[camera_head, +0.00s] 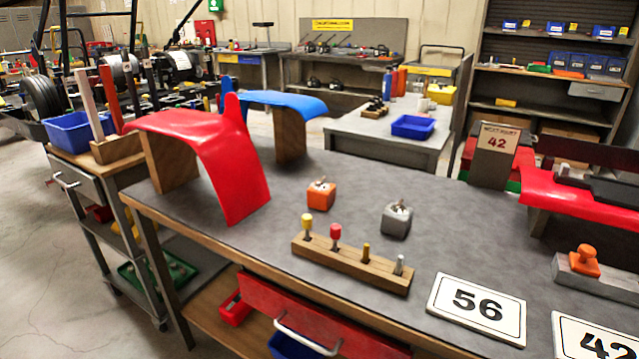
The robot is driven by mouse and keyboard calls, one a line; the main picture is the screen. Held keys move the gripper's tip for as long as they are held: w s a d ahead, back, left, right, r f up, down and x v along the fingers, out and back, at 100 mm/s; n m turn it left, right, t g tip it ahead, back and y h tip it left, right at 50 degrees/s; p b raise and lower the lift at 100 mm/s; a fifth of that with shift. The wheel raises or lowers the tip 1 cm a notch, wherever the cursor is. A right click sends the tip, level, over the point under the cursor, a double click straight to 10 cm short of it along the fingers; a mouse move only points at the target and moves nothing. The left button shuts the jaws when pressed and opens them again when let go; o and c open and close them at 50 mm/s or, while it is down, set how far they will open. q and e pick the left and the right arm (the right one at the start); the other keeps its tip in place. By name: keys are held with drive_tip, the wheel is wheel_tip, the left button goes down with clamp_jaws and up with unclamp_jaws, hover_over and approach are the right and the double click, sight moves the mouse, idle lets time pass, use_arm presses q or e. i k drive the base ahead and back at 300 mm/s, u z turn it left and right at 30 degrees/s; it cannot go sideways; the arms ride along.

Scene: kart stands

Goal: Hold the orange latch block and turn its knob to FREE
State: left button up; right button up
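The orange latch block (320,199) sits on the grey bench top (262,242), right of the red curved panel. It has a small knob (320,183) on its top. The knob's setting and any FREE marking are too small to read. A similar grey block (395,222) with a knob on top sits to its right and a little nearer. Neither of my grippers is in view, and nothing touches the orange block.
A wooden rack (350,266) with several upright pegs stands in front of both blocks. The red curved panel (205,140) stands left. A 56 plate (478,306) lies front right, near an orange knob piece (585,262). Bench top around the orange block is clear.

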sight(321, 185)
drive_tip(key=u, duration=0.3)
drive_tip(key=k, duration=0.4)
drive_tip(key=u, duration=1)
drive_tip(key=k, duration=0.9)
drive_tip(key=u, duration=0.6)
drive_tip(key=i, duration=1.6)
drive_tip(key=z, duration=1.4)
drive_tip(key=i, duration=1.15)
drive_tip(key=z, duration=1.35)
drive_tip(key=i, duration=0.15)
drive_tip(key=z, duration=0.15)
drive_tip(key=k, duration=0.45)
